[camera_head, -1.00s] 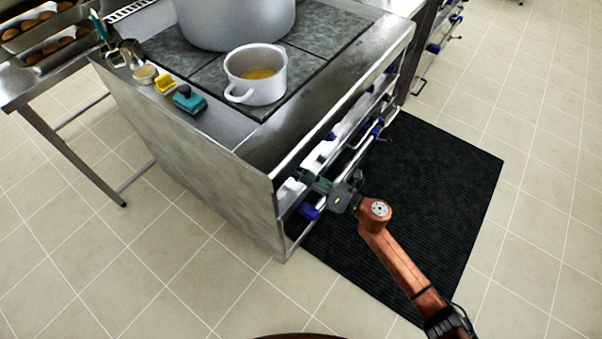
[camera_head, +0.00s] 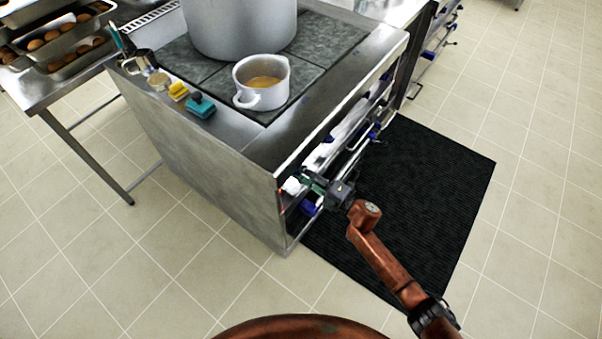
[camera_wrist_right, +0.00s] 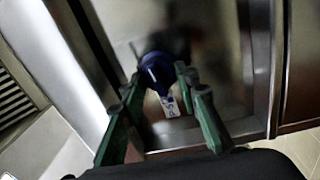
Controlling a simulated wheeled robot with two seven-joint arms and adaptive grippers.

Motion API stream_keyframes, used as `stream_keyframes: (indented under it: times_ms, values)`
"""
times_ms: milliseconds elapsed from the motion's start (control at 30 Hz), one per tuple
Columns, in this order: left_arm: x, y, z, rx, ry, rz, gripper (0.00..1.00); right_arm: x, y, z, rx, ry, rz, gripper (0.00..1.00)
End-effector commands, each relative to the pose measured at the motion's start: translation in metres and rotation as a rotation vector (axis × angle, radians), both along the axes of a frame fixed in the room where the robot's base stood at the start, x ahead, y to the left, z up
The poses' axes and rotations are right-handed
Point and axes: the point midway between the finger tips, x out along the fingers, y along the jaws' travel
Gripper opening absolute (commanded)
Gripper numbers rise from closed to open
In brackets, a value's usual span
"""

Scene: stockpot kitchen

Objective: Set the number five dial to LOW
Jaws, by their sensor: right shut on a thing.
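The stove (camera_head: 220,165) stands at the middle left in the head view, with blue dials along its front. My right gripper (camera_head: 312,184) is at the near end of that front. In the right wrist view a blue dial (camera_wrist_right: 156,70) with a pale mark sits between the green fingers of my right gripper (camera_wrist_right: 160,84), which are shut on it. A small white label (camera_wrist_right: 169,104) is beside the dial; its writing is too blurred to read. Another blue part (camera_head: 308,208) shows just below the gripper in the head view. My left gripper is out of view.
A small white pot (camera_head: 262,88) and a large stockpot (camera_head: 240,30) stand on the stove top. A teal sponge (camera_head: 201,107) and a yellow one (camera_head: 178,91) lie near its edge. A rail runs along the front. A black mat (camera_head: 430,190) covers the floor there.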

Motion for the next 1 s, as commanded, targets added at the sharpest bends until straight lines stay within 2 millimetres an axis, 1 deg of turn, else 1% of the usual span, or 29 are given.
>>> stream_keyframes:
  times_ms: [33, 233, 500, 700, 1000]
  values:
    - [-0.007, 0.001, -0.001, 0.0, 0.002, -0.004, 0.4, 0.001, -0.001, 0.003, 0.025, 0.036, -0.004, 0.05]
    - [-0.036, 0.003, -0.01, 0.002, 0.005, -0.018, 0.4, 0.001, -0.001, 0.004, 0.126, 0.174, -0.004, 0.05]
    - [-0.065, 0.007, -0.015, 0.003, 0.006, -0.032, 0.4, 0.001, -0.002, 0.003, 0.224, 0.31, -0.004, 0.05]
    - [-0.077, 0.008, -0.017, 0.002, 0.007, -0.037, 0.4, 0.001, -0.002, 0.002, 0.264, 0.365, -0.004, 0.05]
    - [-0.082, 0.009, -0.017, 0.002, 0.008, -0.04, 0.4, 0.001, -0.002, 0.0, 0.282, 0.39, -0.005, 0.05]
